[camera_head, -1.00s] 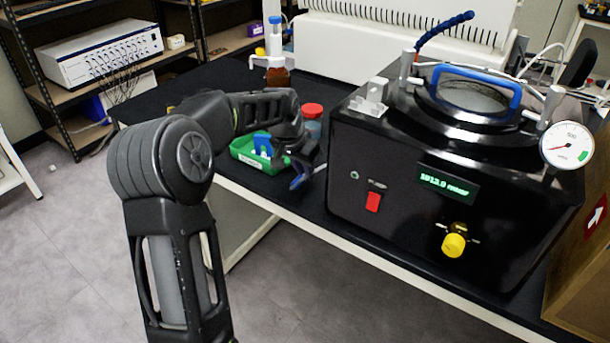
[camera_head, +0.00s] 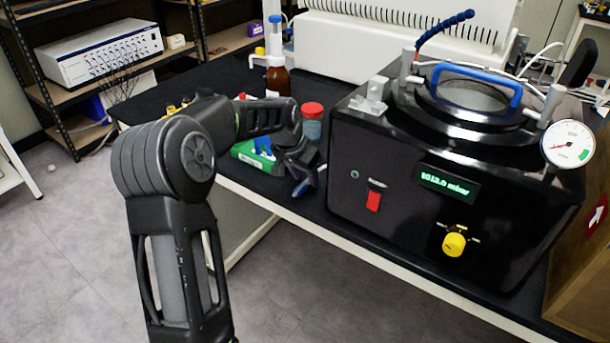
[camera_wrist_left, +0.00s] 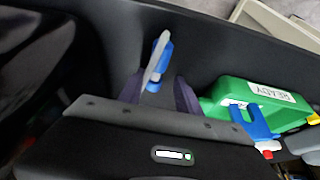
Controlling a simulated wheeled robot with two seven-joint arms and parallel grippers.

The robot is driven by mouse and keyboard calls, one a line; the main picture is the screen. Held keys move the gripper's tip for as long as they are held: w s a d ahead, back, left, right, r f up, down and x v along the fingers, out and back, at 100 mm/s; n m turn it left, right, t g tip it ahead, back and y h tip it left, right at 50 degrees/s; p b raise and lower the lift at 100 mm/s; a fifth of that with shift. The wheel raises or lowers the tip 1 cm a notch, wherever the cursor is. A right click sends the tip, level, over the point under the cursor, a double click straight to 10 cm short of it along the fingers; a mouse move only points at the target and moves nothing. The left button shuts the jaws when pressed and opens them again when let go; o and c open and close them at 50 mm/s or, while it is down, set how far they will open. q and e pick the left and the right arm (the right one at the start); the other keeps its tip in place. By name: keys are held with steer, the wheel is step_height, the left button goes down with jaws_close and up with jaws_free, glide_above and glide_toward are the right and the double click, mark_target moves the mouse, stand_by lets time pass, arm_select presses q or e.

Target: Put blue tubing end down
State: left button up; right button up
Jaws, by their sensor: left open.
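A small blue piece with a pale grey stem (camera_wrist_left: 160,58), possibly the blue tubing end, shows in the left wrist view against the black bench top. My left gripper (camera_wrist_left: 159,84) is open, with its dark fingers on either side of this piece. I cannot tell whether they touch it. In the head view my left gripper (camera_head: 303,182) is low at the bench's front edge, beside the green tray (camera_head: 245,152), and largely hides the piece. A blue ribbed tube (camera_head: 443,34) stands on top of the black freeze dryer (camera_head: 400,180). My right gripper is not in view.
The green tray also shows in the left wrist view (camera_wrist_left: 235,93), right of the fingers, with a blue clip-like item (camera_wrist_left: 255,122). A red-capped jar (camera_head: 312,122) and a brown bottle (camera_head: 278,82) stand behind my gripper.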

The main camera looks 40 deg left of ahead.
arm_select(q)
steer(key=shift+r, duration=0.25)
steer(key=v, duration=1.1)
steer(key=shift+s+r, duration=0.25)
steer(key=shift+r, duration=0.1)
stand_by(0.9)
